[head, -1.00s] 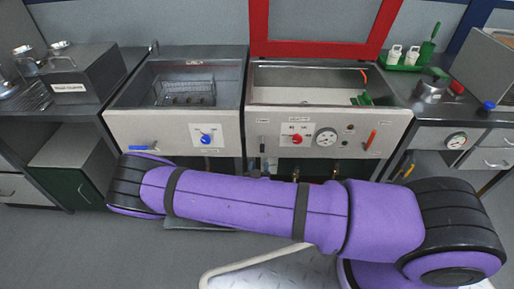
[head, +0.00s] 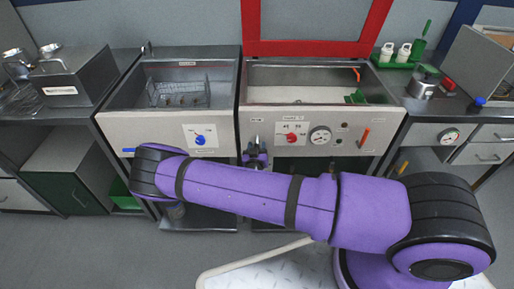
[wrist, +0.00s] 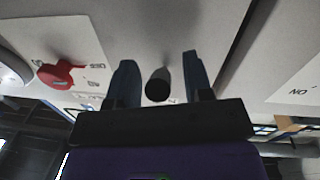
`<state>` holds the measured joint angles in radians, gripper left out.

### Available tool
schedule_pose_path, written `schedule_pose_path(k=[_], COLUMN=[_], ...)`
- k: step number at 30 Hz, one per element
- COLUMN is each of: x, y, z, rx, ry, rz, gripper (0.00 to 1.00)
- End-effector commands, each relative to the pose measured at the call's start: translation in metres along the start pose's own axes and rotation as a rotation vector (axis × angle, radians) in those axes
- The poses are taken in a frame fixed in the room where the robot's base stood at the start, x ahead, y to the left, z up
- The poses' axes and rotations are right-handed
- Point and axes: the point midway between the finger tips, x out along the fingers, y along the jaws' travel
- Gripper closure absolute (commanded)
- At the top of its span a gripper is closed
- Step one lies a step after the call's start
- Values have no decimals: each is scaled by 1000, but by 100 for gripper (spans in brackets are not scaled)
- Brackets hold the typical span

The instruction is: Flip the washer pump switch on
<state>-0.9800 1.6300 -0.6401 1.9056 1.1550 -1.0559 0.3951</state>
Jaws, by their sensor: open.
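The washer pump switch (wrist: 158,86), a small lever with a dark round end, stands out from the pale front panel (wrist: 160,28). In the wrist view it lies between the two fingers of my open gripper (wrist: 159,66), with a gap on each side. I cannot tell whether the lever is up or down. In the head view my gripper (head: 256,149) is at the left end of the right washer's panel (head: 383,128), under the red frame. It hides the switch there.
A red knob (head: 291,139), a round gauge (head: 320,135) and an orange lever (head: 364,137) are on the same panel, right of my gripper. The left basin's panel has a blue knob (head: 200,140). A narrow gap separates the two units.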

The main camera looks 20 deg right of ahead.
Motion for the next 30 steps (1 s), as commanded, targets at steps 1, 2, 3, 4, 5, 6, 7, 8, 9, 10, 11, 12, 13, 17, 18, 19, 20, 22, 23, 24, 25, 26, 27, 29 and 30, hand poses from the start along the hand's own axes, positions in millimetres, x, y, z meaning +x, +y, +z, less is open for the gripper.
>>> schedule_pose_path(k=[1, 2, 3, 4, 5, 6, 7, 8, 9, 10, 11, 12, 13, 17, 18, 19, 20, 22, 23, 24, 25, 26, 27, 29, 30], x=[0, 0, 0, 0, 0, 0, 0, 0, 0, 0, 0, 0, 0, 0, 0, 0, 0, 0, 0, -1, -1, -1, -2, -3, -3], y=[0, 0, 0, 0, 0, 0, 0, 0, 0, 0, 0, 0, 0, 0, 0, 0, 0, 0, 0, 0, 0, 1, 1, 1, 2], z=[0, 0, 0, 0, 0, 0, 0, 0, 0, 0, 0, 0, 0, 0, 0, 0, -1, -2, -2, -3, -4, -4, -6, -8, -9], rx=[0, 0, 0, 0, 0, 0, 0, 0, 0, 0, 0, 0, 0, 0, 0, 1, 1, 0, -1, -1, -3, -4, -5, -8, -11], ry=[0, 0, 0, 0, 0, 0, 0, 0, 0, 0, 0, 0, 0, 0, -2, -4, -7, -18, -26, -38, -49, -62, -82, -116, -145], rz=[0, 0, 0, 0, 0, 0, 0, 0, 0, 0, 0, 0, 0, 0, 0, 0, -1, -3, -4, -5, -7, -9, -11, -18, -21], gripper=[54, 54, 54, 54, 54, 54, 60, 67, 77, 84, 90, 100, 100, 100, 100, 100, 100, 100, 100, 100, 100, 100, 100, 100, 100])
